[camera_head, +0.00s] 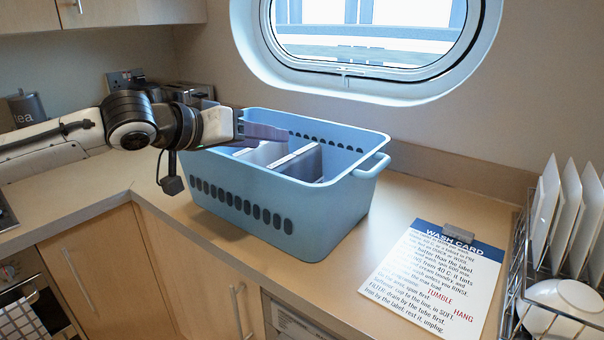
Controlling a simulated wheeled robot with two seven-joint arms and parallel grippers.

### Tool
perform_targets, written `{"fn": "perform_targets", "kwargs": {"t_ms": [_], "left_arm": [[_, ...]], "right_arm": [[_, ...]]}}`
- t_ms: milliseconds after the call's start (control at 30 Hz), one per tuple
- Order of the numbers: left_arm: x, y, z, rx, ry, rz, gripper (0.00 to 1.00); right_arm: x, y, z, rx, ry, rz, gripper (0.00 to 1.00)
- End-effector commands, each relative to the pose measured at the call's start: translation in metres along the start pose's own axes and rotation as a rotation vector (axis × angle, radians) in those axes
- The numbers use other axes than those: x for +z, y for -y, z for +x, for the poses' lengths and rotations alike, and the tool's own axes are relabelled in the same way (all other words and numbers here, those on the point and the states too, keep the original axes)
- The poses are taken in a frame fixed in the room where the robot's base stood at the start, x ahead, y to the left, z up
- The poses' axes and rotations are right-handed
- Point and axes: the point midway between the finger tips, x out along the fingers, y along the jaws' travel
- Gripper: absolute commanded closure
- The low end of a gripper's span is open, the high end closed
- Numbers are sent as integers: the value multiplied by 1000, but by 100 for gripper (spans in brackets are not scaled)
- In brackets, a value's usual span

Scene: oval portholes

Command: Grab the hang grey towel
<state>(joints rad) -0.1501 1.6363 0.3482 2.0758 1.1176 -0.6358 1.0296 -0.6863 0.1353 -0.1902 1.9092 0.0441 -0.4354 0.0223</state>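A light blue laundry basket (337,206) stands on the worktop below the oval window, with light dividers inside. My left gripper (284,138) reaches in from the left over the basket's near left rim, its fingers low at the opening. Whether the fingers are apart or closed on something is unclear. Pale grey surfaces (262,154) show in the basket beside the fingers; I cannot tell whether they are cloth or divider. No towel is clearly recognisable inside the basket, and its floor is hidden by the walls. My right gripper is not in view.
A wash card (433,275) with a grey clip lies right of the basket. A rack with white plates (566,215) stands at the far right. A checked cloth (18,322) is at the oven, lower left. A toaster and tea canister (27,108) are behind my arm.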

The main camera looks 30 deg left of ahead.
Motion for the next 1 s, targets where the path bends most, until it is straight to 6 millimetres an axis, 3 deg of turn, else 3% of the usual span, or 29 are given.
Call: {"fn": "perform_targets", "kwargs": {"t_ms": [100,300,700,1000], "left_arm": [[4,17,13,-53,51,182,48],[14,40,25,-95,105,337,48],[20,47,66,-98,109,347,48],[22,48,82,-96,108,343,48]], "right_arm": [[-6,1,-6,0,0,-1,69],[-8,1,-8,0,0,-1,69],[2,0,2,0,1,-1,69],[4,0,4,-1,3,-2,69]]}}
